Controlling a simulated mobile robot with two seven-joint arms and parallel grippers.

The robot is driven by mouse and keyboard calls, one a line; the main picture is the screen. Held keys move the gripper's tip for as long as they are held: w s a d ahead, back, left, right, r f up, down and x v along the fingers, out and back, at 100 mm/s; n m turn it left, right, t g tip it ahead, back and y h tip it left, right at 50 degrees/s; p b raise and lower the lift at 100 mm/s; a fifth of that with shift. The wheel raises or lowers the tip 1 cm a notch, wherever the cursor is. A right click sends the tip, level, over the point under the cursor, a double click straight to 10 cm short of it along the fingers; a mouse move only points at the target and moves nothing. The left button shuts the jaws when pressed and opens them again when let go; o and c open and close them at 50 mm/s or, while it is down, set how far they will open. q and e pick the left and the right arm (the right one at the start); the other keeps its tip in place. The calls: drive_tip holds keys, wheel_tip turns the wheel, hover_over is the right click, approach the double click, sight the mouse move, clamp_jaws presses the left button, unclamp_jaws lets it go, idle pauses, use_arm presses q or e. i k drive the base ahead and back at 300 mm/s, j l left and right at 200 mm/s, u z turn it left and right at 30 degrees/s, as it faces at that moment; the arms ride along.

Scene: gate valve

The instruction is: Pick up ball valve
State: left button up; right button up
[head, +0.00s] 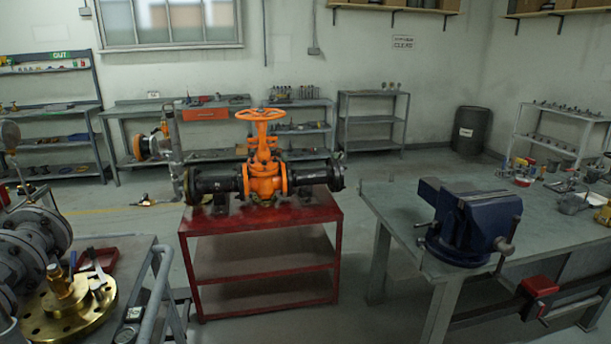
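A brass fitting with a grey lever-like part (98,281) rests on a round brass flange (62,305) on the cart at the lower left; it may be the ball valve, but I cannot tell for sure. A small brass piece (146,201) also shows left of the red table, beside the foot of a vertical grey pipe (175,150); it too could be a small valve. An orange gate valve (263,165) with a handwheel stands upright in a black pipe on the red table (262,222). Neither of my grippers is in view.
A grey workbench (400,205) with a blue vise (468,222) stands at the right. A cart (140,250) with large grey flanges (40,230) is at the left front. Shelves line the back wall, with a dark bin (470,130). Open floor lies between the red table and workbench.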

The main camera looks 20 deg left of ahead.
sight(56, 277)
drive_tip(key=i+u, duration=0.15)
drive_tip(key=u, duration=0.3)
drive_tip(key=i+u, duration=0.15)
drive_tip(key=u, duration=0.25)
drive_tip(key=i+l+u, duration=0.15)
drive_tip(key=u, duration=0.3)
drive_tip(key=i+l+u, duration=0.1)
drive_tip(key=u, duration=0.3)
drive_tip(key=i+l+u, duration=0.1)
drive_tip(key=u, duration=0.35)
drive_tip(key=l+u, duration=0.4)
drive_tip(key=i+l+u, duration=0.15)
drive_tip(key=l+u, duration=0.15)
drive_tip(key=u, duration=0.15)
drive_tip(key=i+l+u, duration=0.15)
drive_tip(key=l+u, duration=0.3)
drive_tip(key=i+l+u, duration=0.1)
drive_tip(key=l+u, duration=0.4)
drive_tip(key=l, duration=0.15)
